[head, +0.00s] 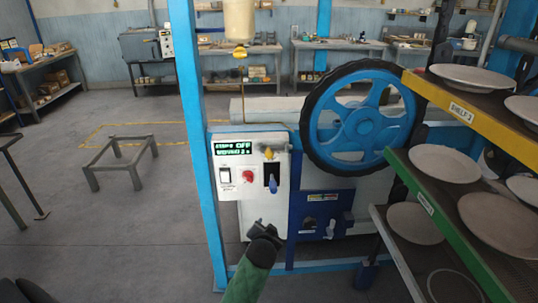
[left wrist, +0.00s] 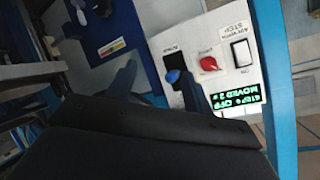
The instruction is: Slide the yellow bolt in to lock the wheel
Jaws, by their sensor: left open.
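A small yellow piece (head: 268,153), which looks like the bolt, sits at the top right of the white control box, just left of the wheel. I cannot tell how far in it is. The blue wheel (head: 362,118) with a black rim stands upright right of the box. The yellow piece cannot be made out there. My right gripper is not in view.
The control box (head: 228,203) carries a red knob (head: 249,176), a switch (head: 225,176), a blue-tipped lever (head: 272,184) and a green-lit display (head: 233,148) reading OFF. A blue post (head: 190,110) stands left. Plate-filled shelves (head: 440,212) crowd the right.

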